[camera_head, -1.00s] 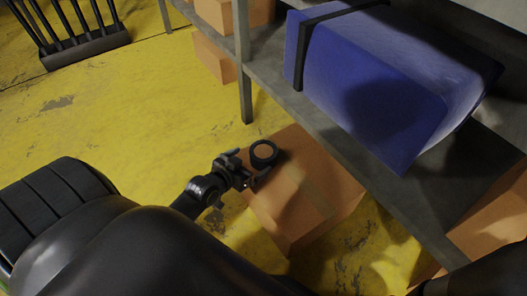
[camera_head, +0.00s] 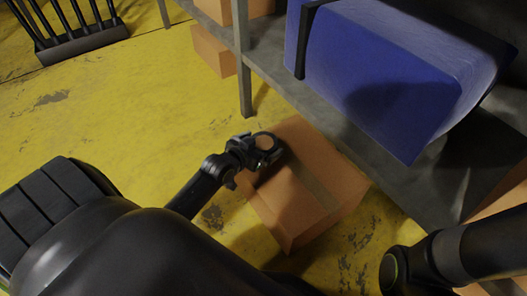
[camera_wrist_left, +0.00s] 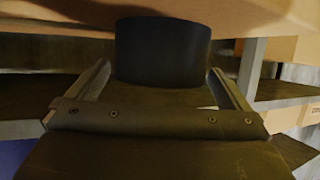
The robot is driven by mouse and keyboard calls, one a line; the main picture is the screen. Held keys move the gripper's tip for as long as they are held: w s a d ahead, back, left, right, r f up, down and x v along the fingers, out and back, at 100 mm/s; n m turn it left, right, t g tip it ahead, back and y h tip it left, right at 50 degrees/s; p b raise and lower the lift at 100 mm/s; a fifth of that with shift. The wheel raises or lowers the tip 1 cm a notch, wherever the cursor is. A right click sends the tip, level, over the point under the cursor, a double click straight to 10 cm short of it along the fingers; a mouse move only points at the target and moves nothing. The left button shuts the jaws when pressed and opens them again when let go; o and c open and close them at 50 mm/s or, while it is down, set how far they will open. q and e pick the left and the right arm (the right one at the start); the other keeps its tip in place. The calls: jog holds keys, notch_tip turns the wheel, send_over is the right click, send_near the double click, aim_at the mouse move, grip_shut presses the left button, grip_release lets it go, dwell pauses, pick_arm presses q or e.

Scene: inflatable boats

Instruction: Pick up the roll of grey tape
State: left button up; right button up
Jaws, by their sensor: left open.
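The roll of grey tape (camera_head: 276,140), a dark ring, is on the top of a cardboard box (camera_head: 318,190), near its far left corner. My left gripper (camera_head: 261,152) is at the roll and partly covers it in the head view. In the left wrist view, the roll (camera_wrist_left: 163,50) shows as a dark cylinder between the two open fingers. A gap shows beside each finger, so the jaws are not closed on it. My right arm shows at the lower right of the head view, but its gripper is not visible.
A grey metal shelf (camera_head: 300,95) with a large blue bundle (camera_head: 385,75) stands just behind and right of the box. More cardboard boxes (camera_head: 213,50) sit at the shelf's far end.

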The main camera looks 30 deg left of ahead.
pick_arm(q)
jog(key=shift+b+x, duration=0.3)
jog(key=shift+x, duration=0.5)
jog(key=c, duration=1)
jog(key=shift+c, duration=0.2)
jog(key=shift+r, duration=0.1)
